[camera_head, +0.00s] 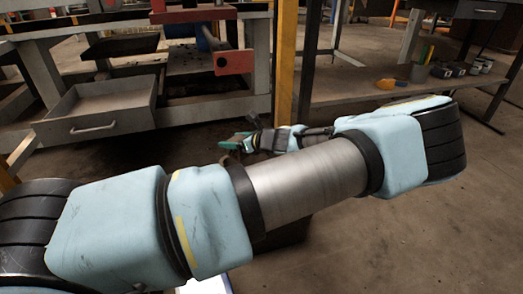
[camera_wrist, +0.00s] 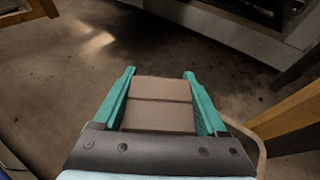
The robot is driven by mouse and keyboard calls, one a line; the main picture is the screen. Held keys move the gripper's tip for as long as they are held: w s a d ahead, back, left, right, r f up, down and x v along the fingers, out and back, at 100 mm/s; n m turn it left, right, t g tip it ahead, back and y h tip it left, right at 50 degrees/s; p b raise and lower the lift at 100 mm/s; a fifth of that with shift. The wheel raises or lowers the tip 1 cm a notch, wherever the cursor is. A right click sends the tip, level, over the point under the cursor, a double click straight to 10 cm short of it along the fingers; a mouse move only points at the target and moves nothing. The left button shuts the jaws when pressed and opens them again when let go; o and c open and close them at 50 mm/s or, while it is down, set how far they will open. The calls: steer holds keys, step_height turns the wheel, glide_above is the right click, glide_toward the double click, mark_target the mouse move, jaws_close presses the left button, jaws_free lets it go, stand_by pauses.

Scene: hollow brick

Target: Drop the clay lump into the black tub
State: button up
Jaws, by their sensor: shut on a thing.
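My gripper (camera_wrist: 160,100) has teal fingers and is shut on a brownish-grey blocky piece, the clay lump (camera_wrist: 160,116), in the wrist view. A dark line crosses the lump between the fingers. In the head view my gripper (camera_head: 236,142) is small, beyond my arm, in front of the grey bench. The lump is too small there to make out clearly. I cannot clearly identify the black tub. A dark shape (camera_head: 288,234) shows partly behind my arm in the head view, and I cannot tell whether it is the tub.
A grey workbench (camera_head: 190,128) with an open drawer (camera_head: 100,108) stands at the back left. A yellow post (camera_head: 286,60) rises beside it. A low shelf (camera_head: 350,92) at right holds small items. The concrete floor (camera_head: 430,230) at right is clear. A pale curved rim (camera_wrist: 258,150) shows beside my gripper.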

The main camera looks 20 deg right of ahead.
steer(key=s+d+f+m+t+h+b, duration=0.1)
steer(key=s+d+f+h, duration=0.15)
steer(key=d, duration=0.65)
steer(key=shift+y, duration=0.45)
steer(key=f+b, duration=0.2)
steer(key=b, duration=0.1)
steer(key=f+b, duration=0.3)
steer(key=b, duration=0.1)
steer(key=shift+s+a+f, duration=0.2)
steer(key=o, duration=1.5)
steer(key=shift+c, duration=0.2)
steer(key=shift+s+r, duration=0.1)
steer(key=p+v, duration=0.5)
steer(key=v, duration=0.5)
steer(key=shift+s+r, duration=0.15)
steer(key=shift+s, duration=0.15)
